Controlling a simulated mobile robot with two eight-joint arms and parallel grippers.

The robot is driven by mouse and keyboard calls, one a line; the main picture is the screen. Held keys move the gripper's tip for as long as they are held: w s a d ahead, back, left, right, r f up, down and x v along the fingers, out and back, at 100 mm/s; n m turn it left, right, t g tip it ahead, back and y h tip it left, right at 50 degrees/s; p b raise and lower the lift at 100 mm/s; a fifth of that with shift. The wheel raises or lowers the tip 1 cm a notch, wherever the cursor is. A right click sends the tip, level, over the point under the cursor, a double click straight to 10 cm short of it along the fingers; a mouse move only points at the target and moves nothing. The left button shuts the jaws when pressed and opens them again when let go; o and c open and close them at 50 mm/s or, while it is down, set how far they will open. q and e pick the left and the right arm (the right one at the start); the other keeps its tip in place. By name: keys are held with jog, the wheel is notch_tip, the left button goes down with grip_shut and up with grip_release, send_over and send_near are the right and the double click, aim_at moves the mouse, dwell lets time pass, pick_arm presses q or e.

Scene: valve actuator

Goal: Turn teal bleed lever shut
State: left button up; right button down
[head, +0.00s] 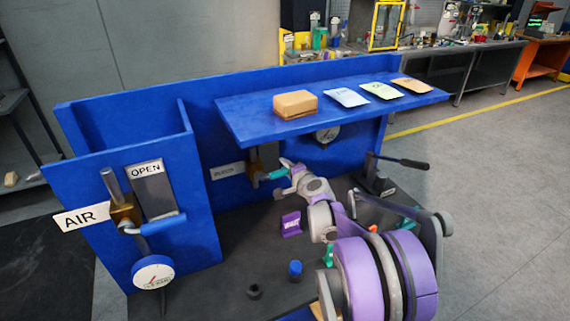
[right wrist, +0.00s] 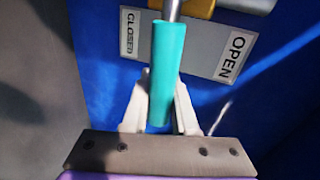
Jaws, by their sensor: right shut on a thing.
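The teal bleed lever (head: 277,174) sticks out from a brass valve on the back blue panel in the head view. In the right wrist view its teal grip (right wrist: 161,70) runs down the middle, on a metal stem. Behind it a grey plate (right wrist: 188,50) carries a CLOSED label at left and an OPEN label at right; the lever crosses between them. My right gripper (head: 287,172) reaches the lever. Its white fingers (right wrist: 160,112) are shut on the teal grip, one on each side. My left gripper is not in view.
A blue shelf (head: 237,120) with a brown box (head: 295,104) and several packets overhangs the lever. A side panel (head: 190,210) with a blue-handled valve (head: 160,224) and gauge (head: 153,273) stands left. A black-handled lever (head: 400,160) is at right. A blue cap (head: 295,270) stands in front.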

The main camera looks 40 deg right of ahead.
jog(key=shift+f+m, duration=0.3)
jog(key=shift+f, duration=0.1)
jog(key=shift+a, duration=0.1)
jog(key=c, duration=0.7)
grip_release()
jog(key=v, duration=1)
jog(key=shift+s+r, duration=0.1)
jog(key=shift+s, duration=0.3)
jog(key=shift+a, duration=0.1)
